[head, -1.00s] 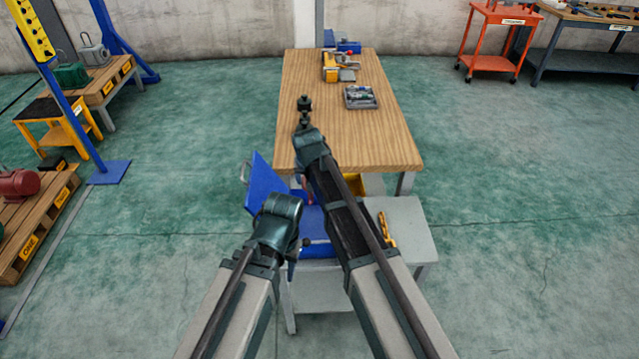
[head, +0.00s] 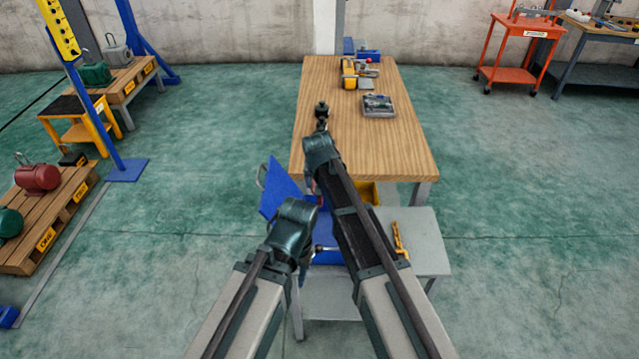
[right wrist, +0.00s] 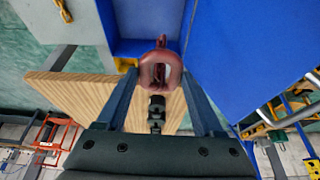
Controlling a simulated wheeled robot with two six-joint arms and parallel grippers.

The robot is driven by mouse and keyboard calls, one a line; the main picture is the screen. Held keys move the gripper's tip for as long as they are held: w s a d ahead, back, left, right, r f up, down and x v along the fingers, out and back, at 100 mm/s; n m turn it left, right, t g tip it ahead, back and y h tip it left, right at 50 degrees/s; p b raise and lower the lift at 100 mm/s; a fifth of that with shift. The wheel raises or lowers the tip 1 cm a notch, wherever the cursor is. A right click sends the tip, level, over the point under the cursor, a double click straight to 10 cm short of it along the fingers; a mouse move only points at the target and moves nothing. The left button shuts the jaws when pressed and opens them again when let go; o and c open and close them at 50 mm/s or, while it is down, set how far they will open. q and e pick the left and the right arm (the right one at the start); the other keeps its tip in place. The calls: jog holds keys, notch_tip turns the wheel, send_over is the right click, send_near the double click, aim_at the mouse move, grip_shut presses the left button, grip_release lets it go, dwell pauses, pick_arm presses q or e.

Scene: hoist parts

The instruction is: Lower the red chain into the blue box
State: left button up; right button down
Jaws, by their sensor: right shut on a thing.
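The red chain (right wrist: 160,68) shows in the right wrist view as a thick link between the fingers of my right gripper (right wrist: 160,82), which is shut on it. In the head view a small red piece of the chain (head: 320,199) shows beside my right arm, over the blue box. The blue box (head: 328,232) stands on a small grey bench, its lid (head: 281,190) raised at the left. My arms hide much of the box. The right wrist view shows a blue wall of it (right wrist: 140,18). My left gripper (head: 303,278) is in front of the box; its fingers are mostly hidden.
A yellow bin (head: 367,192) is behind the bench.

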jog(key=shift+f, duration=0.15)
dwell(0.5)
notch_tip(320, 180, down, 17)
jog(key=b, duration=1.7)
dwell(0.8)
grip_release()
jog(key=shift+r, duration=0.2)
jog(key=p+v, duration=1.2)
jog(key=v, duration=0.1)
jog(key=shift+r, duration=0.25)
jog(key=shift+s, duration=0.1)
